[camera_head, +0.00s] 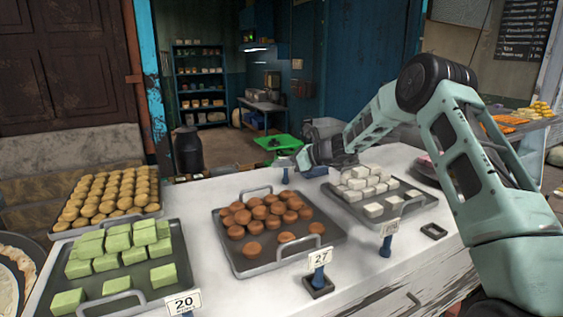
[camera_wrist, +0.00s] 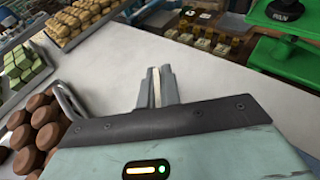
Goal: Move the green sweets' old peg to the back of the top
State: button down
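The green sweets (camera_head: 120,250) fill a dark tray at the front left. A blue peg with a "20" card (camera_head: 184,302) stands at that tray's front edge. My gripper (camera_head: 292,160) is over the back edge of the white top, behind the brown sweets' tray. A small blue peg (camera_head: 285,175) shows just below its fingertips, beneath a pale card. In the wrist view my gripper (camera_wrist: 157,88) has its fingers close together on a thin cream strip (camera_wrist: 155,86), which looks like the card edge-on. The blue post is hidden there; I cannot tell whether it touches the top.
Trays of brown sweets (camera_head: 265,222), white sweets (camera_head: 366,190) and tan sweets (camera_head: 108,196) stand on the white top (camera_head: 225,188). Pegs with a "27" card (camera_head: 320,258) and another card (camera_head: 390,228) stand in front. An empty dark square base (camera_head: 433,231) lies at right.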

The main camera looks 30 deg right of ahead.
jog(key=shift+f, duration=0.2)
jog(key=c, duration=1.6)
grip_release()
jog(key=shift+r, duration=0.1)
jog(key=shift+d+r, duration=0.1)
jog(key=shift+r, duration=0.05)
jog(key=b+v, duration=0.3)
jog(key=v, duration=0.9)
